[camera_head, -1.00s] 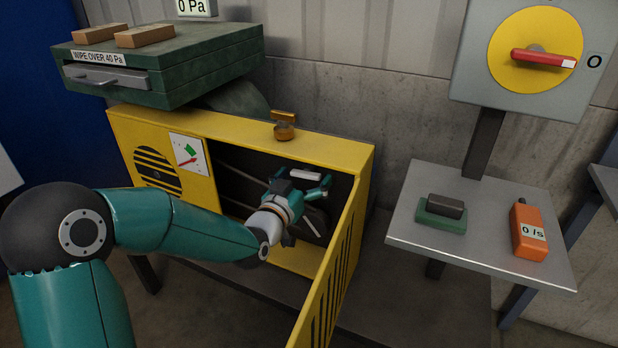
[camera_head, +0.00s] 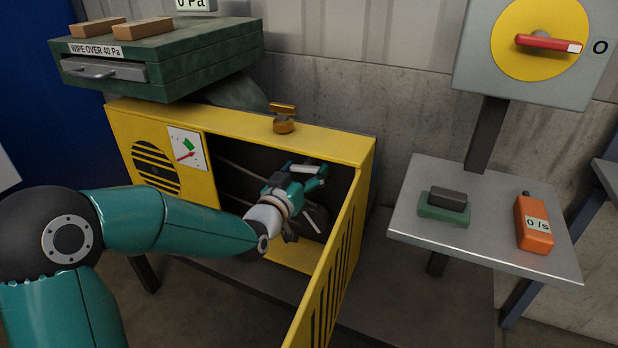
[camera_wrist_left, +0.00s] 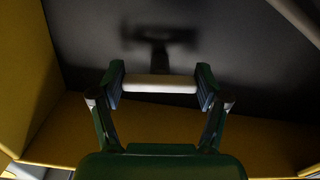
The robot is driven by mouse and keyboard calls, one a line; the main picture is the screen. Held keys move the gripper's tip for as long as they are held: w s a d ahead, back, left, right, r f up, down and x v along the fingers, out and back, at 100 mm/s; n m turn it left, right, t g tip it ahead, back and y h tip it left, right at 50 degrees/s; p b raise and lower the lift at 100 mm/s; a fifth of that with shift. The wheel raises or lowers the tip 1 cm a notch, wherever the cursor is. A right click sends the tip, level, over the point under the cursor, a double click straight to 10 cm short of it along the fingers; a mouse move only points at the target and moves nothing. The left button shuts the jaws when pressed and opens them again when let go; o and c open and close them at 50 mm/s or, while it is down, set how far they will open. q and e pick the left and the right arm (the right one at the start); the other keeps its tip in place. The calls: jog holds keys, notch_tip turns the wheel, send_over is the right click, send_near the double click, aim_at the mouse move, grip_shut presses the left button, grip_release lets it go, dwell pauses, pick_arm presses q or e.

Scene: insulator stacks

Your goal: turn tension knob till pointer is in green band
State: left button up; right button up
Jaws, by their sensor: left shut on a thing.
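The brass tension knob (camera_head: 284,126) stands on top of the yellow housing (camera_head: 240,121), with nothing touching it. The white gauge (camera_head: 176,136) on the housing front has a red pointer (camera_head: 186,156) lying below the small green band (camera_head: 189,145). My left gripper (camera_head: 307,170) is inside the open housing, below the knob and apart from it. It is shut on a short pale bar, which shows between the fingertips in the left wrist view (camera_wrist_left: 160,84). My right gripper is not in view.
The yellow door (camera_head: 330,260) stands open beside my left arm. A green filter box (camera_head: 190,65) carries two wooden blocks at the upper left. A metal shelf (camera_head: 485,235) at right holds a green-based block (camera_head: 444,206) and an orange meter (camera_head: 534,224). A red-handled switch (camera_head: 548,43) is above.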

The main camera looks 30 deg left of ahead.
pick_arm(q)
jog(key=o, duration=1.2)
jog(key=shift+c, duration=0.2)
jog(key=shift+s, duration=0.1)
jog(key=s, duration=1.1)
jog(key=shift+s+d, duration=0.35)
jog(key=shift+s, duration=0.05)
